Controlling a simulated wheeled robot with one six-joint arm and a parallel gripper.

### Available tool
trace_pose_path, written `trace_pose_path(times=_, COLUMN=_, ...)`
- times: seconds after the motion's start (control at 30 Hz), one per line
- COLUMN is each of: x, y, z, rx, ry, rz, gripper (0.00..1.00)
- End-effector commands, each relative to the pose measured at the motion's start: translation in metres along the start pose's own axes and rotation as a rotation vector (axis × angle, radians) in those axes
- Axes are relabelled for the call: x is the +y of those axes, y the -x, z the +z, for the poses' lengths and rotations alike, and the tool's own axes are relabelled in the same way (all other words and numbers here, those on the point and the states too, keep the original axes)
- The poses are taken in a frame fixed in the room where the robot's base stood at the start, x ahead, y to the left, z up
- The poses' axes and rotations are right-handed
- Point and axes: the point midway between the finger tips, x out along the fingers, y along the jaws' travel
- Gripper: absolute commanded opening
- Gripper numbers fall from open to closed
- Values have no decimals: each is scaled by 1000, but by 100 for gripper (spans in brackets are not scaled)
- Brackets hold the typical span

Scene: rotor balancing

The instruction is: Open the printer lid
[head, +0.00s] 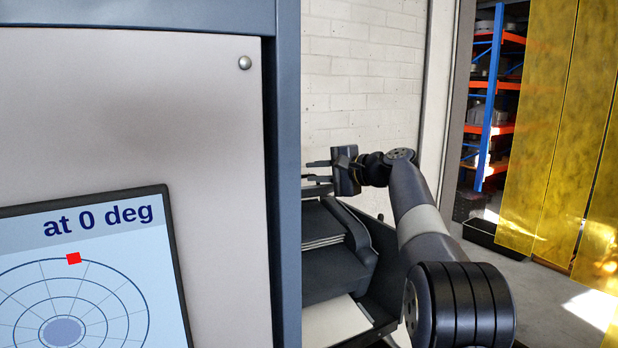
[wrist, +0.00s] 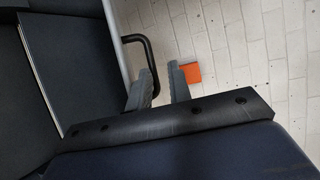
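The printer (head: 352,245) is a dark grey machine low in the middle of the head view. Pale sheets show at its front, and the panel's blue post hides its left side. Its dark top (head: 318,218) looks flat and down, though I cannot tell which part is the lid. My gripper (head: 318,171) is above and behind that top, its two fingers pointing left and apart. Dark surfaces (wrist: 75,75) with a pale edge lie left of the fingers. A black bent handle (wrist: 150,65) shows just beyond the left finger.
A cabinet panel with a screen (head: 85,290) reading "at 0 deg" fills the left of the head view. A white brick wall (head: 365,60) stands behind the printer. Yellow strip curtains (head: 545,120) and shelving (head: 490,100) are at right. An orange patch (wrist: 191,72) shows in the wrist view.

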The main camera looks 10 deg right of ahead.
Motion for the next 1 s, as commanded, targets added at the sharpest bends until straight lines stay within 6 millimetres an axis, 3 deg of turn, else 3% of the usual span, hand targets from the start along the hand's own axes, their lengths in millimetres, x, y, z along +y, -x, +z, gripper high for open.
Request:
trace_pose_path(times=0.2, x=3, y=45, z=-1, rx=3, ry=3, rz=3, gripper=18)
trace_pose_path(times=0.43, x=4, y=76, z=0, rx=-2, ry=-1, rz=8, gripper=18)
trace_pose_path(times=0.8, x=3, y=82, z=0, rx=-4, ry=-4, rz=10, gripper=18)
trace_pose_path(times=1.0, x=9, y=66, z=10, rx=-16, ry=-70, rz=-44, gripper=1)
